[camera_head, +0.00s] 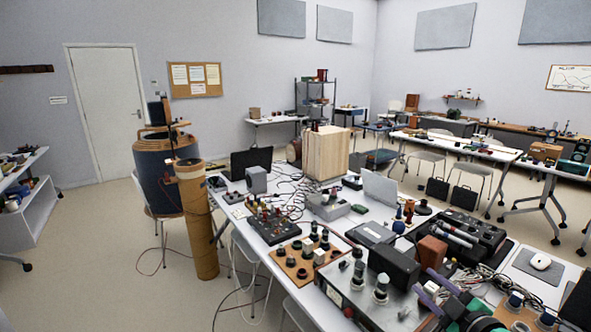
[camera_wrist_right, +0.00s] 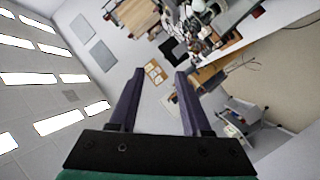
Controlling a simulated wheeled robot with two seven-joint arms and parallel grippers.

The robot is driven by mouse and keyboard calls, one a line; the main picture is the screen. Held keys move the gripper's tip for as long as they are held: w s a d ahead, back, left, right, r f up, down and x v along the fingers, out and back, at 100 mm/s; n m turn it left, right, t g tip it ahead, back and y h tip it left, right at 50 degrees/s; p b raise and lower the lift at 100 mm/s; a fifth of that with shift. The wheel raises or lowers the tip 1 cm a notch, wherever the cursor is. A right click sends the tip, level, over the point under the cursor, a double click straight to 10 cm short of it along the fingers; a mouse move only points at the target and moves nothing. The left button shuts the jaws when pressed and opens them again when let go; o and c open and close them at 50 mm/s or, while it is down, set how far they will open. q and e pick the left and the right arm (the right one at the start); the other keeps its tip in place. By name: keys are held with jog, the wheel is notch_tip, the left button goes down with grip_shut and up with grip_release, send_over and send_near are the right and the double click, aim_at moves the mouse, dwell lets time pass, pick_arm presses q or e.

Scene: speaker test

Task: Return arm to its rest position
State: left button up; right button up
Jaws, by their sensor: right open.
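My right gripper (camera_head: 426,284) is at the bottom right of the head view, over the near end of the long cluttered table (camera_head: 372,210). In the right wrist view, its two purple fingers (camera_wrist_right: 159,74) stand well apart with nothing between them. The wrist camera looks out across the room at a tilt, with the ceiling on its left. My left gripper and left arm do not show.
Electronic boxes (camera_head: 394,265), knobs and cables crowd the table around my right gripper. A wooden cabinet (camera_head: 326,153) stands farther back on it. A brown cylinder (camera_head: 197,220) stands on the floor at the left. The floor at the lower left is mostly clear.

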jog(key=s+f+m+g+h, duration=0.4)
jog(key=s+f+m+g, duration=0.25)
jog(key=s+f, duration=0.55)
jog(key=s+a+f+m+g+y, duration=0.25)
jog(key=s+a+f+g, duration=0.35)
jog(key=s, duration=0.4)
jog(key=s+f+b, duration=0.2)
jog(key=f+b, duration=0.2)
jog(key=f, duration=1.3)
jog(key=s+f+b, duration=0.2)
jog(key=f+b, duration=0.2)
jog(key=f, duration=1.3)
jog(key=s+d+f+g+b, duration=0.2)
jog(key=s+f+b, duration=0.2)
jog(key=s+f, duration=1.1)
notch_tip(320, 180, down, 2)
jog(key=shift+s+d+h, duration=0.2)
jog(key=shift+h, duration=0.25)
